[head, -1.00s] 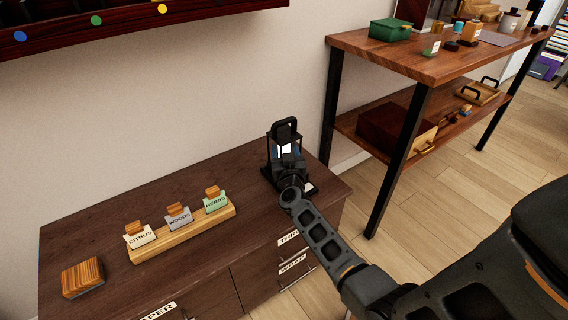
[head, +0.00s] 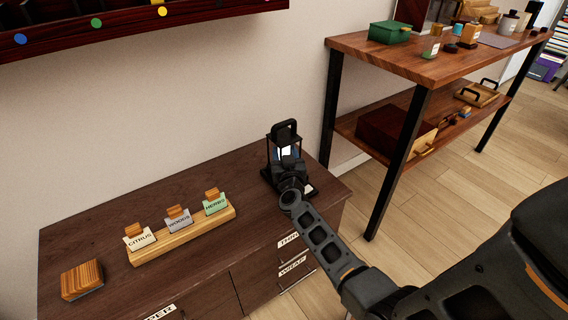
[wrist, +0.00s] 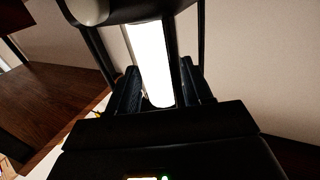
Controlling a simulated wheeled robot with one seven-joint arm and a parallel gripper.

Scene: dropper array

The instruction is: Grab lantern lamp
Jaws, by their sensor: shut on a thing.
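The lantern lamp (head: 285,131) is a dark frame with a loop handle on top and a bright white glowing core. It stands upright near the back right of the dark wooden cabinet. My gripper (head: 287,165) reaches it from the front and hides much of its lower part. In the wrist view the glowing core of the lantern lamp (wrist: 152,65) is between the two dark fingers of my gripper (wrist: 160,90), with frame posts to either side. The gripper is shut on the lantern lamp.
The cabinet top (head: 120,205) holds a wooden rack (head: 185,238) with labelled cards and a striped wooden block (head: 82,279) to the left. A two-level shelf table (head: 400,60) with bottles and boxes stands at right. A dark wall shelf (head: 140,22) hangs above left.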

